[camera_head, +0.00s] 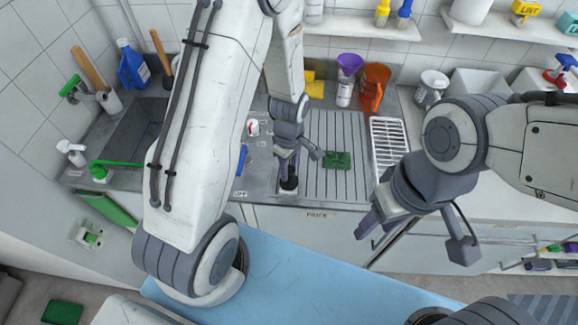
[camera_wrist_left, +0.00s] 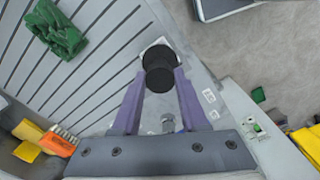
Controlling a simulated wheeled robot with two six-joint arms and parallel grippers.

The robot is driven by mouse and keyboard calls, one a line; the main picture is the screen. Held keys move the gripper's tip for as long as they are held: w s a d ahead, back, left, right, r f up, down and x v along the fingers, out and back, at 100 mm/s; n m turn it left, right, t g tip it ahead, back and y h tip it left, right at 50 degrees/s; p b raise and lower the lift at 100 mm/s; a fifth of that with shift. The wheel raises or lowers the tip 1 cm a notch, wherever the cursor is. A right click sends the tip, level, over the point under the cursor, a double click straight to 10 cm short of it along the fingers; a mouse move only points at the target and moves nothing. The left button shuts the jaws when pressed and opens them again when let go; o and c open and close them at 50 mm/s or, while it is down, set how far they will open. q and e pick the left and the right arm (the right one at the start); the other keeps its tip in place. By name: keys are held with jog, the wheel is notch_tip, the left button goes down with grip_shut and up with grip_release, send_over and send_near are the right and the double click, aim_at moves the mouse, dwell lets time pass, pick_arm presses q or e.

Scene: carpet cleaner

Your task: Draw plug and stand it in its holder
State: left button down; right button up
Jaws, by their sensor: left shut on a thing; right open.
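My left gripper (camera_head: 286,172) is shut on the black plug (camera_head: 289,184) at the front edge of the steel counter. In the left wrist view, the purple fingers of the left gripper (camera_wrist_left: 160,82) close on both sides of the round black plug (camera_wrist_left: 158,72). A white square piece (camera_wrist_left: 160,45) shows partly beneath the plug; I cannot tell whether the plug stands in it or hovers just above. My right gripper (camera_head: 370,226) is open and empty in front of the cabinet, well to the right. I cannot clearly make out the holder.
A sink (camera_head: 135,130) is at the left, partly behind my left arm. A white rack (camera_head: 388,145) is at the right.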

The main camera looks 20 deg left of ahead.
pick_arm(q)
jog(key=shift+f+b, duration=0.5)
jog(key=shift+f, duration=0.2)
jog(key=shift+c, duration=1.8)
grip_release()
notch_tip(320, 180, up, 10)
jog(key=b, duration=0.1)
jog(key=shift+r, duration=0.25)
jog(key=s+d+r+m+b, duration=0.1)
jog(key=s+d+r+m, duration=0.2)
jog(key=s+d+m, duration=0.3)
jog(key=s+d+r+m+h+b, duration=0.1)
jog(key=s+d+m, duration=0.5)
jog(key=s+m, duration=0.6)
notch_tip(320, 180, up, 2)
jog(key=m+b, duration=0.1)
jog(key=m, duration=0.3)
